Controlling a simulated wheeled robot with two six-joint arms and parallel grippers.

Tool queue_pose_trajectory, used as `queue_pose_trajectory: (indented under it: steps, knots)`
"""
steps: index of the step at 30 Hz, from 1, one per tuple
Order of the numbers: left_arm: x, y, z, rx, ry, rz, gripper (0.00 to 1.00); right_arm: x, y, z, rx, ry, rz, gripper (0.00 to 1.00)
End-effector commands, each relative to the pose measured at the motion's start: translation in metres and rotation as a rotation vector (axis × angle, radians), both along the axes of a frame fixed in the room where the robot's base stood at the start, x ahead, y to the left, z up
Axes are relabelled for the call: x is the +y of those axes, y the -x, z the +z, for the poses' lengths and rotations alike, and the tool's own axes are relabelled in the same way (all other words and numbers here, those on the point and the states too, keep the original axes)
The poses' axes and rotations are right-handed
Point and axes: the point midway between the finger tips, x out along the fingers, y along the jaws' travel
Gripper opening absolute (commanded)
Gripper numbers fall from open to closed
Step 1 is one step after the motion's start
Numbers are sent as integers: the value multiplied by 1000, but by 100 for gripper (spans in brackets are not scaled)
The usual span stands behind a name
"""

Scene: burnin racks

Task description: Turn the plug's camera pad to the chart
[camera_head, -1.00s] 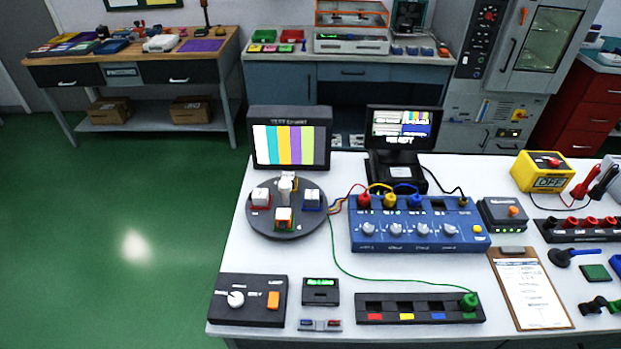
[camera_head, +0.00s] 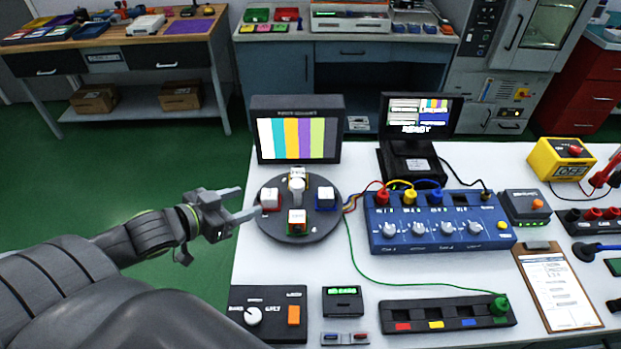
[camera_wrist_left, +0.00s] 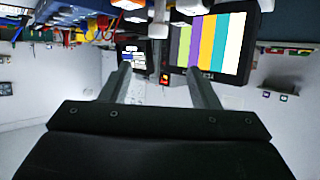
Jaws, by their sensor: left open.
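A dark round turntable (camera_head: 262,226) carries several white camera blocks around a central white post (camera_head: 297,188). The left block (camera_head: 269,198) has a red base, the right block (camera_head: 326,196) a blue one. The front block (camera_head: 297,220) has a coloured base, and the back block (camera_head: 297,176) is partly hidden by the post. The colour-bar chart screen (camera_head: 298,138) stands behind; it also shows in the left wrist view (camera_wrist_left: 216,48). A green plug (camera_head: 500,306) sits at the right end of a black strip (camera_head: 420,309). My left gripper (camera_head: 250,202) is open and empty beside the turntable's left rim.
A blue box (camera_head: 440,228) with knobs and coloured cables stands right of the turntable. A green wire (camera_head: 400,283) loops across the white table. A black switch box (camera_head: 268,313) and a small display box (camera_head: 343,300) lie in front. A monitor (camera_head: 420,118) stands behind.

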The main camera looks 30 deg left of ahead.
Motion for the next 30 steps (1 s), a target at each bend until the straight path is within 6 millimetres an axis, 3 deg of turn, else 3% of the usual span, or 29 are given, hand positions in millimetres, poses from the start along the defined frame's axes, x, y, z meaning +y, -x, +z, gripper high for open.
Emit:
queue_pose_trajectory:
  steps: [8,16,30]
  knots:
    - [-6,-18,-9,-7,6,-2,55,-3,0,-17,0,4,2,51]
    - [-15,-54,-23,-7,7,-3,55,-5,-1,-35,0,6,2,51]
    - [-32,-126,-52,-3,8,-2,55,-3,-2,-41,-2,4,2,51]
